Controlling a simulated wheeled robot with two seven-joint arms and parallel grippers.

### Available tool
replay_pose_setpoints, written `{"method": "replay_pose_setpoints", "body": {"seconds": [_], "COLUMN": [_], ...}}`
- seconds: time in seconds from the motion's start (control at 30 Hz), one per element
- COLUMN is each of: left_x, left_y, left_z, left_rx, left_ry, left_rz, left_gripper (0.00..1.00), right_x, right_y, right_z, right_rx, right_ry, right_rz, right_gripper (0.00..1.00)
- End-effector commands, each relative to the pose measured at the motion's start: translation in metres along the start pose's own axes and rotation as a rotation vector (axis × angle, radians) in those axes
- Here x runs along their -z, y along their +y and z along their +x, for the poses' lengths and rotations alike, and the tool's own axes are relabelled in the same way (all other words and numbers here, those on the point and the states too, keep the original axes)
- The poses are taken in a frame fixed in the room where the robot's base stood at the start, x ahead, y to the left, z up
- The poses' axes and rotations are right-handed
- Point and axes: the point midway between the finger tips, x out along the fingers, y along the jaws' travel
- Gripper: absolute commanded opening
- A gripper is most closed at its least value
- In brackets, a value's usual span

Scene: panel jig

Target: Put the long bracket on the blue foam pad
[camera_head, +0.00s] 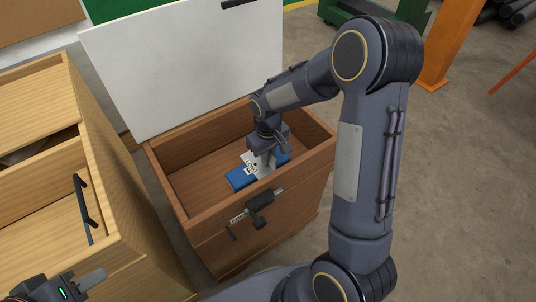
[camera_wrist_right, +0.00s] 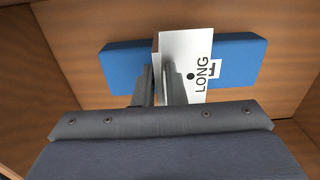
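The long bracket (camera_wrist_right: 197,62) is a white piece marked "LONG" in the right wrist view. It lies over the middle of the blue foam pad (camera_wrist_right: 120,68), whose ends show on both sides. In the head view, the bracket (camera_head: 249,158) and pad (camera_head: 240,179) are inside the brown wooden box. My right gripper (camera_wrist_right: 158,88) reaches down into the box, with its fingers close together on the bracket's left edge. The fingers hide the lower part of the bracket. I cannot tell whether the bracket's underside touches the pad. My left gripper (camera_head: 91,280) is at the lower left, away from the box.
The brown box (camera_head: 185,217) has raised walls around the pad and a dark clamp-like fitting (camera_head: 260,199) on its front. A white panel (camera_head: 185,70) stands behind it. A light wooden cabinet (camera_head: 130,225) is at left. Bare floor lies to the right.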

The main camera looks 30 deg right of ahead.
Motion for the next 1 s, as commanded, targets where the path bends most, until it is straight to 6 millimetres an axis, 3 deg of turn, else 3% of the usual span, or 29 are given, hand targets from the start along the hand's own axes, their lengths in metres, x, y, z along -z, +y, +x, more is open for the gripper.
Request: {"method": "replay_pose_setpoints", "body": {"seconds": [0.1, 0.47, 1.0], "left_x": [0.000, 0.002, 0.016], "left_y": [0.000, 0.002, 0.015], "left_z": [0.000, -0.004, -0.033], "left_rx": [0.000, 0.000, 0.000], "left_ry": [0.000, 0.000, 0.000], "left_rz": [0.000, 0.000, 0.000], "left_gripper": [0.36, 0.36, 0.36], "right_x": [0.000, 0.000, 0.001], "right_y": [0.000, 0.000, 0.000], "right_z": [0.000, -0.008, -0.109], "right_rx": [0.000, 0.000, 0.000], "right_ry": [0.000, 0.002, 0.003], "right_rz": [0.000, 0.000, 0.000], "right_gripper": [0.26, 0.26, 0.26]}}
